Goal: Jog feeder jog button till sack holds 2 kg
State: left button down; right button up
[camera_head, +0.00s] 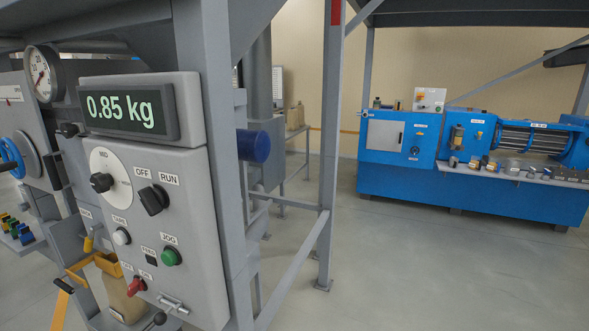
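The feeder control panel (205,250) stands at the left, close to the camera. Its display (125,108) reads 0.85 kg. The green jog button (171,257), labelled JOG, is at the panel's lower right, and nothing touches it in this view. A tan sack (122,299) shows partly at the lower left, behind the panel's edge; its top and contents are hidden. Neither of my grippers can be made out in this view.
The panel also carries a black OFF/RUN selector (153,200), a round dial knob (102,182), a white TARE button (121,236) and a red switch (136,286). Grey frame posts (330,150) stand right of it. A blue machine (470,190) stands beyond open floor.

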aim_at(168, 256)
jog(key=j+u, duration=0.25)
jog(key=u, duration=0.15)
jog(key=i+j+u, duration=0.1)
jog(key=u, duration=0.25)
jog(key=i+j, duration=0.05)
jog(key=j, duration=0.05)
